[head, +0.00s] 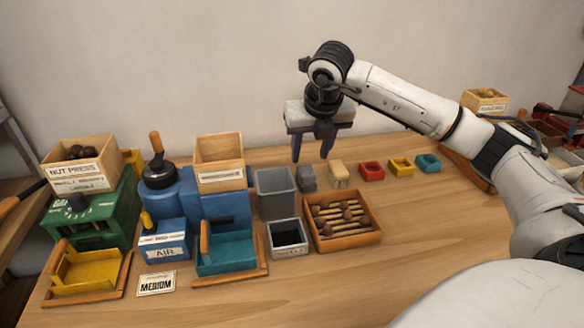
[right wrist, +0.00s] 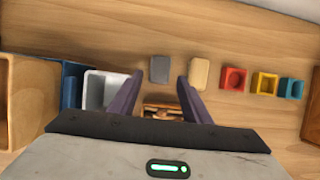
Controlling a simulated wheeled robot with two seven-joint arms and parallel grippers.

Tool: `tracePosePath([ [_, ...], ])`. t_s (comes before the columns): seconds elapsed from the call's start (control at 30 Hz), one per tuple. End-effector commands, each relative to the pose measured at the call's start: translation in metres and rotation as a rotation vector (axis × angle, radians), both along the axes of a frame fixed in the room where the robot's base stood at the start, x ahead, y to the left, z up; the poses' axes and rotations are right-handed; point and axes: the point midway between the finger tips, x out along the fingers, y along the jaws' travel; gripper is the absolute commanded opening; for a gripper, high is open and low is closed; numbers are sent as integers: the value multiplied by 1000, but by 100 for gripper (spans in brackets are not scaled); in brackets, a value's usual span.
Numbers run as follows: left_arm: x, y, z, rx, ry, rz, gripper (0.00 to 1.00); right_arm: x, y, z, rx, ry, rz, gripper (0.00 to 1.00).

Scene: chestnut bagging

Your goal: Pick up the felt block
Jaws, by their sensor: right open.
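The felt block, a small dark grey block (head: 307,178), stands on the table right of a grey bin. In the right wrist view the felt block (right wrist: 159,69) shows between and just beyond the fingertips. My right gripper (head: 310,157) is open, its purple fingers pointing down above the block, apart from it and with nothing between them. In the right wrist view, my right gripper (right wrist: 160,78) shows its two fingers on either side of the block's line. My left gripper is not in view.
A beige block (head: 339,175) stands close right of the felt block. Beyond it are red (head: 371,170), yellow (head: 401,167) and teal (head: 428,163) cups. The grey bin (head: 275,190) is close on the left. A wooden tray of tools (head: 345,239) lies in front. The table's right front is clear.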

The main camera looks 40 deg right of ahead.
Motion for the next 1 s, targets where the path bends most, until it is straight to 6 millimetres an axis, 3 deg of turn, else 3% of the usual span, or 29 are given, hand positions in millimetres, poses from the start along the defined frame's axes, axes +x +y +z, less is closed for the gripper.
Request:
tracePosePath([
  [0.2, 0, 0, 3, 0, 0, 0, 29, 10, -6, -31, 0, 4, -1, 44],
  [0.37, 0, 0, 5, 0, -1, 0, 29, 14, -8, -41, 1, 3, 0, 44],
  [0.7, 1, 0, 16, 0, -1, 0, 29, 29, -15, -82, 0, 3, 1, 44],
  [0.97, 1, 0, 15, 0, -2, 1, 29, 30, -16, -86, 0, 0, 1, 44],
  [1.0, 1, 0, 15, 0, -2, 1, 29, 30, -16, -86, 1, 1, 1, 40],
])
